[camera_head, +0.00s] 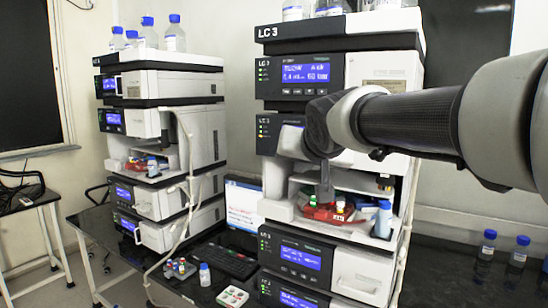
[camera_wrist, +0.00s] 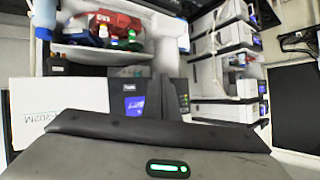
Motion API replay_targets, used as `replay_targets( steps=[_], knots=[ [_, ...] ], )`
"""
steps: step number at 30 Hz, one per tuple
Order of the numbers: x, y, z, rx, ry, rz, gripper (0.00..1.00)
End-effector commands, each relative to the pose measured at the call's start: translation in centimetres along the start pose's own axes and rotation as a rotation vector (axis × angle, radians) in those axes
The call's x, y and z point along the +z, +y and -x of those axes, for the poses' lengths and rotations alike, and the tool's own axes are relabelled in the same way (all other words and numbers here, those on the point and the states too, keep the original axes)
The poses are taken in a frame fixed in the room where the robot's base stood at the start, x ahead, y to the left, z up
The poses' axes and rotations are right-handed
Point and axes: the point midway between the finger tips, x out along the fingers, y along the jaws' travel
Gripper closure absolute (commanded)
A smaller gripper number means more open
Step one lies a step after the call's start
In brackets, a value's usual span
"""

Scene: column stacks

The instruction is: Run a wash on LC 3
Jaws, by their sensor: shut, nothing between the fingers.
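The LC 3 stack (camera_head: 283,32) stands right of centre in the head view. Its upper module has a lit blue display (camera_head: 306,74) with small buttons below. A lower module has another lit display (camera_head: 300,256). Between them is an open bay with a red tray (camera_head: 322,214) holding capped vials (camera_head: 341,207); the tray also shows in the wrist view (camera_wrist: 117,24). A blue-capped bottle (camera_head: 383,219) stands at the bay's right. My gripper (camera_head: 325,196) points down at the bay, shut and empty, overlapping the tray in the picture. I cannot tell whether it touches.
A similar stack (camera_head: 160,85) stands to the left. Blue-capped bottles (camera_head: 517,256) stand at the right. Solvent bottles (camera_head: 327,8) top the LC 3 stack.

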Motion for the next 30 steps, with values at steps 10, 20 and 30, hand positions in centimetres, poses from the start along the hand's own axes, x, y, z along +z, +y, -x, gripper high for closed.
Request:
replay_targets(
  steps=[10, 20, 30],
  knots=[
    [-1.1, 0.7, -1.1, -0.002, -0.006, -0.001, 1.0],
    [-3.0, 3.3, -4.7, 0.002, -0.002, -0.001, 1.0],
    [-4.3, 4.4, -6.1, 0.0, -0.003, 0.001, 1.0]
  ],
)
